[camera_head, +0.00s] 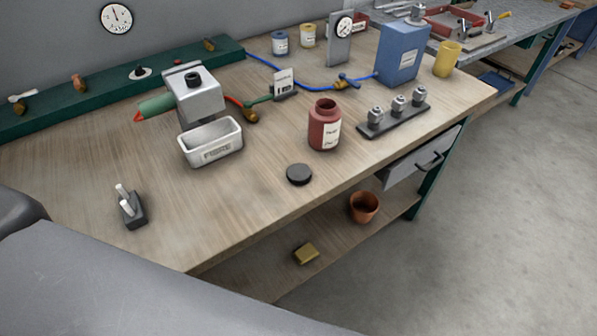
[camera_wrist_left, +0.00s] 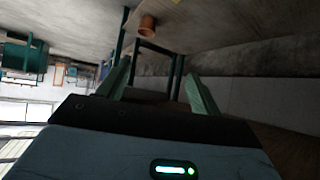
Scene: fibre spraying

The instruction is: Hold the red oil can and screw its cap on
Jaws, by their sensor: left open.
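The red oil can (camera_head: 324,128) stands upright on the wooden workbench (camera_head: 110,170), with a white label and a dark open mouth. A black round cap (camera_head: 299,174) lies on the bench in front of the can, to its left and apart from it. My left gripper (camera_wrist_left: 158,70) shows only in the left wrist view, its two green fingers spread with nothing between them. The can and cap are not seen in that view. In the head view a grey arm fills the lower left, and no gripper is visible. My right gripper is not in view.
A rack with metal fittings (camera_head: 394,120) stands right of the can. A white tray (camera_head: 213,143) is left of it and a blue canister (camera_head: 402,54) behind. A terracotta pot (camera_head: 364,207) sits on the lower shelf. The bench's front left is mostly clear.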

